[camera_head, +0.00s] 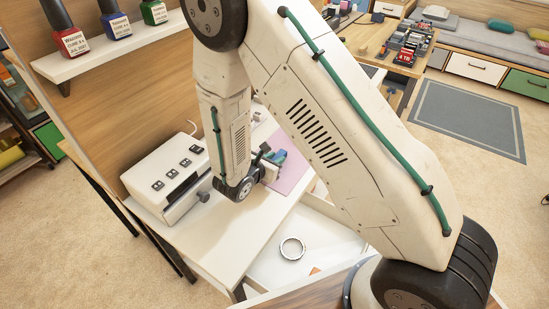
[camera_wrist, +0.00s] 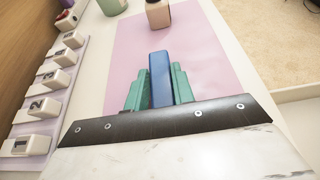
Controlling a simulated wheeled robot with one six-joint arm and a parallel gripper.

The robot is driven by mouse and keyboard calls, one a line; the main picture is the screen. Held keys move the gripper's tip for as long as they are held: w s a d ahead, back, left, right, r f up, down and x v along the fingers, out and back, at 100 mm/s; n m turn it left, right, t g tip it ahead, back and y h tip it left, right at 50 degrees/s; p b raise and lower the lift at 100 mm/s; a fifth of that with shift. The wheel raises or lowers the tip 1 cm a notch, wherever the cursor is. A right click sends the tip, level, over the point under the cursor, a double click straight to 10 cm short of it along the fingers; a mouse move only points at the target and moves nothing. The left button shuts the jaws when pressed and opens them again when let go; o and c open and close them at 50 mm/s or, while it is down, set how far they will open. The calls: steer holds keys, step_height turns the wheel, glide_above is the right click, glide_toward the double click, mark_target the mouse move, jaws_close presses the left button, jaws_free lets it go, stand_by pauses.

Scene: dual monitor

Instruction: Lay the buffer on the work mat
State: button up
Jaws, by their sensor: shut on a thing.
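The buffer is a blue bar (camera_wrist: 160,79), upright in the wrist view between the two teal fingers of my gripper (camera_wrist: 158,88). My gripper is shut on it. The pink work mat (camera_wrist: 198,50) lies on the white desk, ahead of and under the fingertips in that view. In the head view the mat (camera_head: 292,178) is partly hidden behind my arm, and my gripper (camera_head: 273,160) is at its left edge with a bit of blue (camera_head: 278,155) between the fingers. I cannot tell whether the buffer touches the mat.
A white unit with numbered switches (camera_head: 170,172) stands left of the gripper. A pinkish bottle (camera_wrist: 158,14) and a green jar (camera_wrist: 112,5) stand at the mat's far side. An open drawer (camera_head: 270,268) holds a ring (camera_head: 292,248). A shelf (camera_head: 108,52) with bottles hangs above.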

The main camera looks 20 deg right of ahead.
steer(key=o, duration=1)
steer(key=shift+c, duration=0.2)
steer(key=shift+r, duration=0.1)
steer(key=v, duration=1.2)
steer(key=s+d+r+m+g+y, duration=0.1)
steer(key=s+d+r+m+g, duration=0.3)
steer(key=d+r+m, duration=0.4)
steer(key=s+d+r+m+g, duration=0.4)
steer(key=d+r+m, duration=0.1)
steer(key=r, duration=0.4)
steer(key=s+r+m+y, duration=0.5)
steer(key=s+m, duration=0.1)
steer(key=s, duration=0.2)
steer(key=s+r+m+t+y, duration=0.1)
steer(key=s+r+m+y, duration=0.3)
steer(key=s+r+m, duration=0.1)
steer(key=shift+s+d+m+y, duration=0.25)
steer(key=shift+s+m+y, duration=0.25)
steer(key=shift+s, duration=0.85)
